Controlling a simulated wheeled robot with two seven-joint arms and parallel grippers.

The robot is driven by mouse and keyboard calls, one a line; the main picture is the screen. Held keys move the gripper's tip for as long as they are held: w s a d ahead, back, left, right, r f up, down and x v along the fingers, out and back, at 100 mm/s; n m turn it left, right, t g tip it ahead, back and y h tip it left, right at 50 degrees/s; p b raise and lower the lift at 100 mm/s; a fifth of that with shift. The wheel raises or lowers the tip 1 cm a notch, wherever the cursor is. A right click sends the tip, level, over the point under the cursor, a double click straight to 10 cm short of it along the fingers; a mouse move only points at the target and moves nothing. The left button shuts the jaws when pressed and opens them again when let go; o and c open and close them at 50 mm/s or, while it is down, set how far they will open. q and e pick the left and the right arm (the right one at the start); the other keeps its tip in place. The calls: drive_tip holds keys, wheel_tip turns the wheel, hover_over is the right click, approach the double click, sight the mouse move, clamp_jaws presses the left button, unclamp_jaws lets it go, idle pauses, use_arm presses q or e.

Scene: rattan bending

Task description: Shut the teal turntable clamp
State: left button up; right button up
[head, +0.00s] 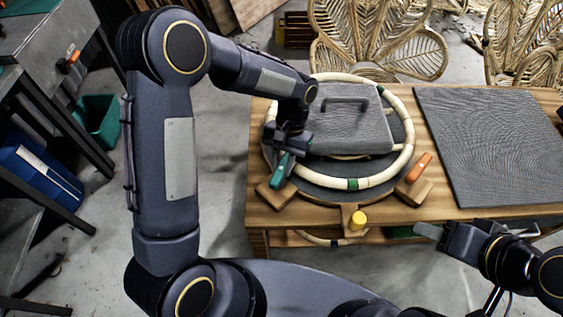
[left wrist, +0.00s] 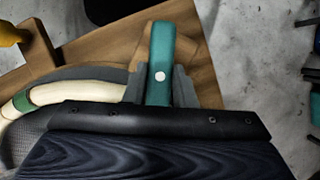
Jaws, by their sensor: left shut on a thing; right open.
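The teal turntable clamp (head: 280,170) sits at the left front edge of the round turntable (head: 330,190), on a wooden block. In the left wrist view the teal clamp lever (left wrist: 160,62) points away from the gripper, with a pale round pivot on it. My left gripper (head: 287,152) is at the clamp, and its fingers (left wrist: 158,88) are shut around the lever. A pale rattan ring (head: 372,181) with green bands lies on the turntable. My right gripper (head: 432,235) is open and empty, near the table's front right edge, away from the clamp.
A grey mat (head: 490,145) covers the right of the table.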

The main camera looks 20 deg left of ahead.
use_arm(q)
drive_tip(key=shift+d+m+t+y, duration=0.15)
drive_tip(key=shift+m+t+y, duration=0.35)
drive_tip(key=shift+m, duration=1.4)
drive_tip(key=o, duration=1)
drive_tip(key=v, duration=0.7)
drive_tip(key=shift+w+d+r+b, duration=0.15)
drive_tip(key=shift+b, duration=0.2)
drive_tip(key=shift+r, duration=0.2)
